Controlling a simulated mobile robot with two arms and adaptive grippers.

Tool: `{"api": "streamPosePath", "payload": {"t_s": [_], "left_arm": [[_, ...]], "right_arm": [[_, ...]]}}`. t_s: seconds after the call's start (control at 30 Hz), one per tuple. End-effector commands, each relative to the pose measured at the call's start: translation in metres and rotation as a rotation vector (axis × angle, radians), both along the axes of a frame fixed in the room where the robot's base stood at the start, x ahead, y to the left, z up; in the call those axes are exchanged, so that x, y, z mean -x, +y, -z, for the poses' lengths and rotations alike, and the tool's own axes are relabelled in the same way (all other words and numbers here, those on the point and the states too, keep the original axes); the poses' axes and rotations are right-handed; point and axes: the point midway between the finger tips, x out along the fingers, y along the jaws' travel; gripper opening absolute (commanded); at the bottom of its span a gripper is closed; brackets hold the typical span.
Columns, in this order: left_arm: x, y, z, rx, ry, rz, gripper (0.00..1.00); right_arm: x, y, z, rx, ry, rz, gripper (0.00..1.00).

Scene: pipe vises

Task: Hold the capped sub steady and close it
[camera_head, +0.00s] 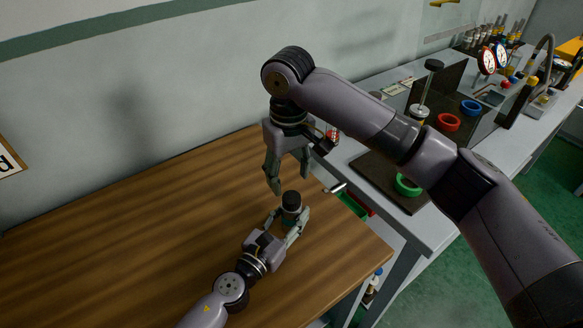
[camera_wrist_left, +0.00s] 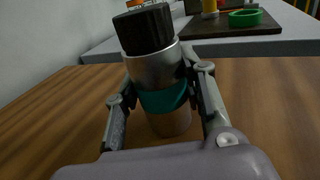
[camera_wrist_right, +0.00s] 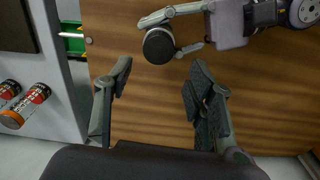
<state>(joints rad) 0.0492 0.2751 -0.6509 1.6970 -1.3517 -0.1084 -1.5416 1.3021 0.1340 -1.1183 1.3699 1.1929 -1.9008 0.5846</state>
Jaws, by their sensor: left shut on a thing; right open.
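The capped sub (camera_head: 291,207) stands upright on the wooden table near its right edge. In the left wrist view it is a silver cylinder (camera_wrist_left: 155,70) with a teal band and a black cap (camera_wrist_left: 143,30) on top. My left gripper (camera_head: 287,222) is shut around its body at the teal band. My right gripper (camera_head: 288,184) hangs above and slightly left of the sub, pointing down, open and empty. In the right wrist view the cap (camera_wrist_right: 159,45) lies beyond the open fingers (camera_wrist_right: 155,85), apart from them.
The wooden table (camera_head: 150,230) is clear to the left. A grey bench (camera_head: 440,225) adjoins it at right, carrying a dark board with a green ring (camera_head: 407,185), a red ring (camera_head: 448,122) and a blue ring (camera_head: 471,107). Orange-capped containers (camera_wrist_right: 26,106) stand near the bench edge.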

Motion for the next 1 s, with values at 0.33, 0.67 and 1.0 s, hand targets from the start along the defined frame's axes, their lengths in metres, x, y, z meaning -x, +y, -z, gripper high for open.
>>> {"api": "streamPosePath", "payload": {"t_s": [0.33,0.67,1.0], "left_arm": [[0.000,0.000,0.000,0.000,0.000,0.001,0.00],[0.000,0.000,0.000,0.000,0.000,0.001,0.00],[0.000,0.000,0.000,0.000,0.000,0.001,0.00]], "right_arm": [[0.000,-0.001,-0.005,0.010,0.003,-0.689,0.50],[0.000,-0.002,-0.009,0.016,0.007,-1.344,0.50],[0.000,-0.004,-0.012,0.016,0.009,-1.909,0.50]]}}
